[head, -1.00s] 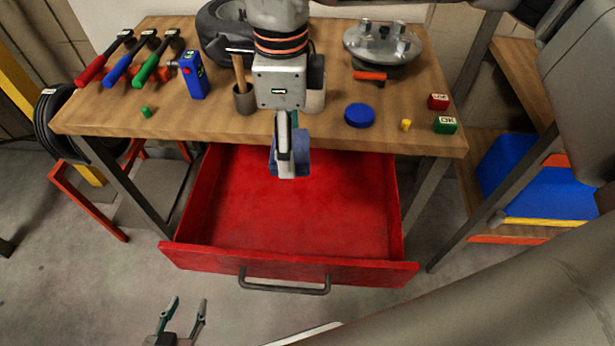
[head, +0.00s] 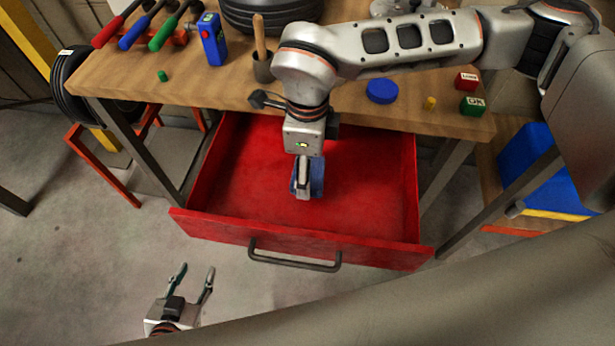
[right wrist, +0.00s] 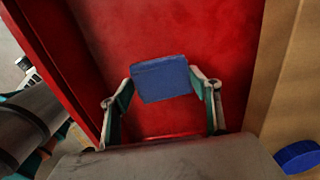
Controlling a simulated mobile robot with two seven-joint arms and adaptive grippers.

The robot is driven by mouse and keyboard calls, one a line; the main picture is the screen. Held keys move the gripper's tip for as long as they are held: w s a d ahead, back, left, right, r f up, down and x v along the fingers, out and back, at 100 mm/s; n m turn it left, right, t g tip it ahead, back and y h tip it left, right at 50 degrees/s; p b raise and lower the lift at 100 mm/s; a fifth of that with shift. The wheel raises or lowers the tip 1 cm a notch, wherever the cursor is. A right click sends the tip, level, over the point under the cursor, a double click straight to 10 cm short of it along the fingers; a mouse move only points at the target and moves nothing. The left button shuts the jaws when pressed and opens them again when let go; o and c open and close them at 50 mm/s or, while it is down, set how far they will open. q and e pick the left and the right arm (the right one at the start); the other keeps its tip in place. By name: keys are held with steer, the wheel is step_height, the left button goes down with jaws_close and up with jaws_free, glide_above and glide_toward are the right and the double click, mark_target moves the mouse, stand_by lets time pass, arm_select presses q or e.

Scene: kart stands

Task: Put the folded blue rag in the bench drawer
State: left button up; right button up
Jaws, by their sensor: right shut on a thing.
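The folded blue rag (head: 316,178) is held by my right gripper (head: 303,188), low over the open red drawer (head: 252,185) of the bench. In the right wrist view the rag (right wrist: 161,79) sits between the two fingertips, with the red drawer floor (right wrist: 190,30) behind it. I cannot tell whether the rag touches the drawer floor. My left gripper (head: 193,284) is open and empty, over the floor in front of the drawer. The drawer is pulled out by its dark handle (head: 295,262) and looks otherwise empty.
The wooden bench top (head: 220,88) carries several coloured-handled tools, a blue box (head: 212,39), a cup (head: 262,66), a blue disc (head: 381,90) and small red and green blocks. A tyre stack (head: 75,85) stands at the left. Floor in front of the drawer is clear.

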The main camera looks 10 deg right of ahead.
step_height(320, 180, down, 4)
steer(key=shift+f, duration=0.1)
arm_select(q)
steer(key=shift+s+f, duration=0.25)
steer(key=shift+s+f, duration=0.1)
steer(key=shift+s, duration=0.05)
arm_select(e)
steer(key=o, duration=1)
steer(key=shift+f, duration=0.1)
